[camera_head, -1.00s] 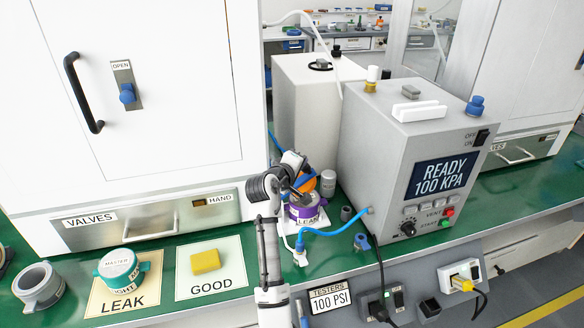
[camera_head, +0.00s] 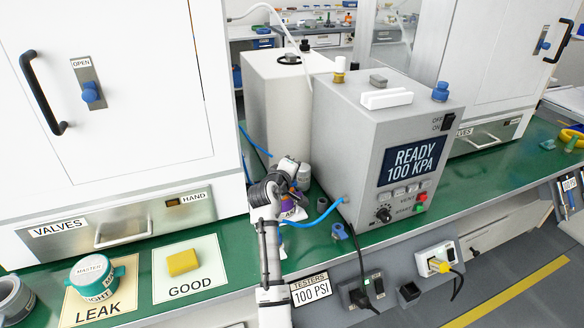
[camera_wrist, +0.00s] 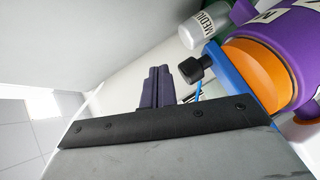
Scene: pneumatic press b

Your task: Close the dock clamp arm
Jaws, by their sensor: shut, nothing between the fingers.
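A purple part with an orange disc-like face (camera_wrist: 255,65) is at the right of the wrist view. Its lower edge shows past my arm in the head view (camera_head: 297,213). A blue bar (camera_wrist: 232,72) lies along the orange face, with a black knob (camera_wrist: 195,69) beside its end. The bar and knob look like the clamp arm, but I cannot tell its exact position. My gripper (camera_wrist: 155,86) is shut and empty, just left of the knob and apart from it. In the head view my wrist hides the fingers and most of the dock.
The grey tester box (camera_head: 385,145) stands right of my arm and a white cabinet (camera_head: 120,95) stands left. A grey canister (camera_wrist: 203,32) is behind the purple part. A blue hose (camera_head: 322,217) runs beside it. A teal-banded part (camera_head: 92,275) and yellow block (camera_head: 183,262) lie at front left.

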